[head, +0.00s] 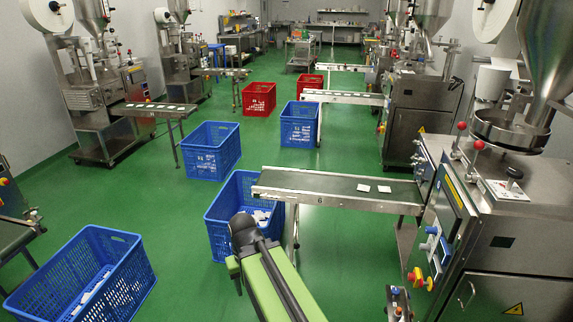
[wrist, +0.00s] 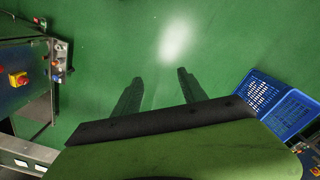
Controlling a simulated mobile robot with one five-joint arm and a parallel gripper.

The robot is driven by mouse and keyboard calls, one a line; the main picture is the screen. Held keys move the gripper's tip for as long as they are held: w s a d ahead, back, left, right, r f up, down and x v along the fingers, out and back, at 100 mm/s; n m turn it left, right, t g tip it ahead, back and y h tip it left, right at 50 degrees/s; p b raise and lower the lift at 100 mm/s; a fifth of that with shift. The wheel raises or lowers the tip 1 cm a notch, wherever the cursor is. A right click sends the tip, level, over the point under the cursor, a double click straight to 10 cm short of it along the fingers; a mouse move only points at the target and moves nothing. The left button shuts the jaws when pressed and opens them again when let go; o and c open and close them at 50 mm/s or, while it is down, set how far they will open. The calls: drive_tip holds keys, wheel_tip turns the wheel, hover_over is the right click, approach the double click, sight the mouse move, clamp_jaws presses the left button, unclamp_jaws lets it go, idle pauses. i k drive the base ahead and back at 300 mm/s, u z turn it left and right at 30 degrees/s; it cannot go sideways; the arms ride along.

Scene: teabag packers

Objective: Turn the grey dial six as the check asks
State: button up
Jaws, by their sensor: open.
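Machine six (head: 485,240) stands at the right, beside a conveyor (head: 335,187) marked 6. Its sloped front panel (head: 450,215) carries blue knobs (head: 432,231) and a red-and-yellow stop button (head: 413,275). A small control box (head: 397,304) with several small knobs is low at its left; a similar box (wrist: 58,62) shows at the left of the wrist view. I cannot tell which part is the grey dial. My gripper (wrist: 158,76) is open and empty above the green floor, clear of the machine. Its fingers are not clearly seen in the head view.
A blue crate (head: 216,213) with white packets stands beneath the conveyor's far end, near my arm. Another blue crate (head: 140,274) is at front left. Two white teabags (head: 373,188) lie on the belt. Green floor between the left crate and my arm is clear.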

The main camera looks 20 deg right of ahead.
sight(423, 247)
drive_tip(key=z, duration=1.9)
